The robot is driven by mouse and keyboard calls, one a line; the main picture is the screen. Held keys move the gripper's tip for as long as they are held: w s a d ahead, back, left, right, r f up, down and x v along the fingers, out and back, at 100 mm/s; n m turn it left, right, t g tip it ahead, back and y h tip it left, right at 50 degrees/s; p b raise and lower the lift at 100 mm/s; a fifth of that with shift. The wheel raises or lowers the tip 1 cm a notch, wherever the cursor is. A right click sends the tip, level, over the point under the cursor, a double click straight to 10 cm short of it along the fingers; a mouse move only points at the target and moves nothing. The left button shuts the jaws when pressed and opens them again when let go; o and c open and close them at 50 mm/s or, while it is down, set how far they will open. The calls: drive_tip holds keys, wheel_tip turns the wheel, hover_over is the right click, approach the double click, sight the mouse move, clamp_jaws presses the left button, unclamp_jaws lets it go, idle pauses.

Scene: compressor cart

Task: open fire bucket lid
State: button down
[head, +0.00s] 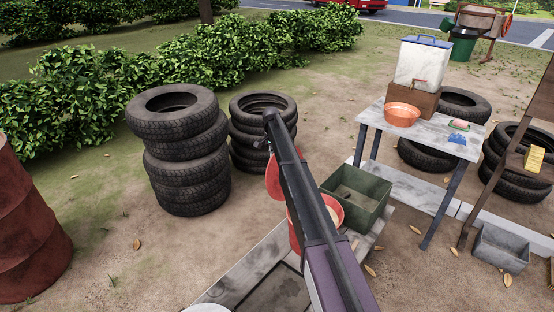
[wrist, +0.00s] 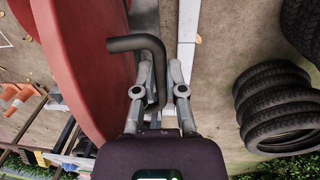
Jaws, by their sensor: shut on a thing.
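The red fire bucket (head: 294,236) stands mostly behind my arm in the head view. Part of its open top and pale contents show to the right of the arm. Its red lid (head: 273,181) is raised and steeply tilted at the left of the arm. In the wrist view the lid (wrist: 85,60) fills the left side, with a dark bent handle (wrist: 150,44) beside its face. My gripper (wrist: 163,75) is shut on this handle, which passes between its two grey fingers. In the head view my arm hides the gripper and handle.
A green crate (head: 357,197) stands just right of the bucket. A table (head: 415,135) with an orange bowl (head: 402,114) and a white dispenser (head: 423,64) is further right. Stacked tires (head: 186,165) stand left and behind. A rusty barrel (head: 25,235) is at far left.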

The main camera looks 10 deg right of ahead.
drive_tip(key=shift+w, duration=0.6)
drive_tip(key=shift+a, duration=0.1)
drive_tip(key=c, duration=0.8)
unclamp_jaws()
drive_tip(key=shift+w, duration=0.1)
drive_tip(key=shift+o, duration=0.5)
drive_tip(key=shift+f, duration=0.1)
